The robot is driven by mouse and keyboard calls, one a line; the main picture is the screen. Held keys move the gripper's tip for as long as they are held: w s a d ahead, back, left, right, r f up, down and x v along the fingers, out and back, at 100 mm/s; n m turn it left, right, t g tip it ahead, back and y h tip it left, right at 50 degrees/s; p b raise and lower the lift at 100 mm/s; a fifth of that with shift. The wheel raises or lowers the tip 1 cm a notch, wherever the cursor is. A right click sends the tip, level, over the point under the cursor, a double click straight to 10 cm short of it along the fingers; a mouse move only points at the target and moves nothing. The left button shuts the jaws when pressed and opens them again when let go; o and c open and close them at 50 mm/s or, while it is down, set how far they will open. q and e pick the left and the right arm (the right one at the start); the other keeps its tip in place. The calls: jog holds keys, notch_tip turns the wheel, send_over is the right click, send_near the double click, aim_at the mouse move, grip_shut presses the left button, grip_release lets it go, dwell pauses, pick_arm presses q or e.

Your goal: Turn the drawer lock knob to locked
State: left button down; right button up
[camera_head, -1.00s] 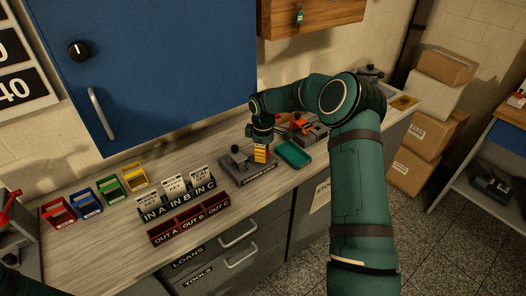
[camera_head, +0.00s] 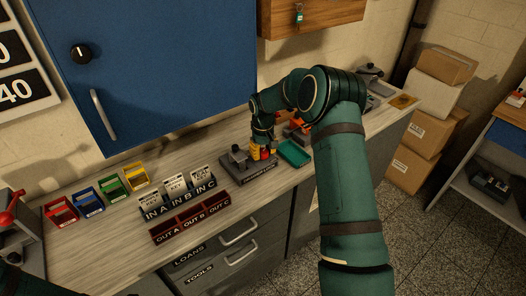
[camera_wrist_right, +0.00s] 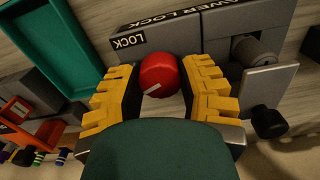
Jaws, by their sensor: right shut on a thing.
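The drawer lock unit (camera_head: 262,174) is a grey block on the counter, below the blue cabinet. Its red round knob (camera_wrist_right: 160,75) shows in the wrist view with a short white mark slanting to the lower left. A LOCK label (camera_wrist_right: 128,41) lies above and left of the knob there. My right gripper (camera_head: 262,152) reaches down onto the unit, its yellow ridged fingers on either side of the knob and shut on it. The fingers hide parts of the unit. My left gripper is out of view.
A teal tray (camera_head: 295,153) sits just right of the unit. Key holders (camera_head: 176,191) and red OUT bins (camera_head: 190,221) stand to its left. A grey post with a plate (camera_wrist_right: 251,50) rises close beside the right gripper in the wrist view.

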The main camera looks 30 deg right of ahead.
aim_at(264, 151)
jog(key=shift+s+f, duration=0.1)
dwell(0.5)
jog(key=o, duration=1.2)
jog(key=shift+o, duration=0.2)
notch_tip(264, 151, up, 12)
